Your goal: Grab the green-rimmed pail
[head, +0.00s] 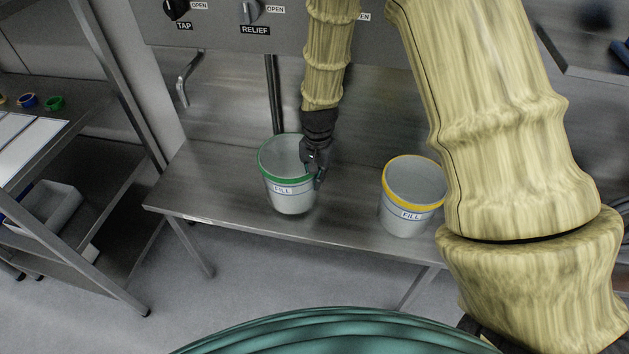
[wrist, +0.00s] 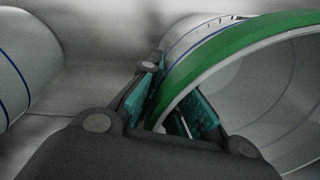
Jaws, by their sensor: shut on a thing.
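The green-rimmed pail (head: 290,196) stands upright on the steel bench in the head view, with a "FILL" label on its front. In the wrist view its green rim (wrist: 222,58) arcs across the upper right and its pale inside shows. My gripper (head: 315,172) is at the right side of this pail's rim. In the wrist view my gripper (wrist: 172,108) has one finger outside the wall and one inside, shut on the rim. The pail looks empty inside as far as I can see.
A yellow-rimmed pail (head: 408,212) stands on the steel bench (head: 340,228) to the right. A panel with tap and relief knobs (head: 250,12) is above. A shelf rack (head: 105,190) with a grey bin (head: 55,205) stands at left. Bare bench lies between the pails.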

